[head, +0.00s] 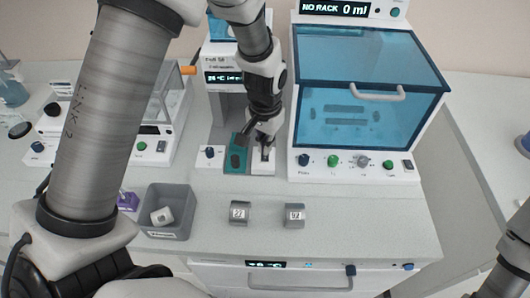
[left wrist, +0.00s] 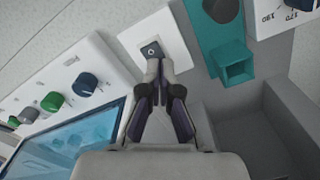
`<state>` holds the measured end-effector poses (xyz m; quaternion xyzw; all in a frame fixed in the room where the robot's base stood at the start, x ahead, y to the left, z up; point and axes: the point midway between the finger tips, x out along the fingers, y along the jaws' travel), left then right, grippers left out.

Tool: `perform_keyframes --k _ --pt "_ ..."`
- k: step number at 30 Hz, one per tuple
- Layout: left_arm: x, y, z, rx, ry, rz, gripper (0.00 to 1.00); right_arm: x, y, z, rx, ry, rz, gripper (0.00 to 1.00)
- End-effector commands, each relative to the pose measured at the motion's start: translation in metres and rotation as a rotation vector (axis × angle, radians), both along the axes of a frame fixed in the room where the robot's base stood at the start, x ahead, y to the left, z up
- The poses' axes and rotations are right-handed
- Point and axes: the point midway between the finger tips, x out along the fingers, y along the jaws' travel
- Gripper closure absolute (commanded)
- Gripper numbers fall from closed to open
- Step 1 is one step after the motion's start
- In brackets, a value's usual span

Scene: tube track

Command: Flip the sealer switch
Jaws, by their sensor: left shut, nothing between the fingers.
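The sealer (head: 223,90) is the white machine with a small lit display, standing at the back centre in the head view. A small dark switch (left wrist: 151,50) sits on a white plate (left wrist: 139,40) in the left wrist view; the plate (head: 262,168) also shows at the sealer's front right in the head view. My left gripper (left wrist: 161,66) is shut and empty, with its fingertips close beside the switch. I cannot tell whether they touch it. In the head view the gripper (head: 267,141) partly covers the switch. My right gripper is not in view.
A teal tube holder (head: 237,165) stands directly left of the plate. A large blue-windowed cabinet (head: 365,100) with a row of knobs stands close on the right. A grey bin (head: 183,197) and two grey numbered blocks (head: 240,213) are nearer the bench's front edge.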

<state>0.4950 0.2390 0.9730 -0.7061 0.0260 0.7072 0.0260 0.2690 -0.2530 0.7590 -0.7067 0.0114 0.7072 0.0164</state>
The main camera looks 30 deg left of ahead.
Motion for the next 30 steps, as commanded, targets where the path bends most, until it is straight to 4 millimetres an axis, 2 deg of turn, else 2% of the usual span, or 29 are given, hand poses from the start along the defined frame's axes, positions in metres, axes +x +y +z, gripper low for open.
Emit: perform_keyframes --k 1,3,18,30 --pt "0.0 0.0 0.01 0.0 -0.001 0.0 1.0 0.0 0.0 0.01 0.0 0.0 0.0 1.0" --pt "0.0 0.0 0.018 0.0 -0.001 0.0 1.0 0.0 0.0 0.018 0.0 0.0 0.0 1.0" --pt "0.0 0.0 0.065 0.0 -0.001 0.0 1.0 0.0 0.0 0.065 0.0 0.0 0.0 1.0" --pt "0.0 0.0 0.065 0.0 -0.001 0.0 1.0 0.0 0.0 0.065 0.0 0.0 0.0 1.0"
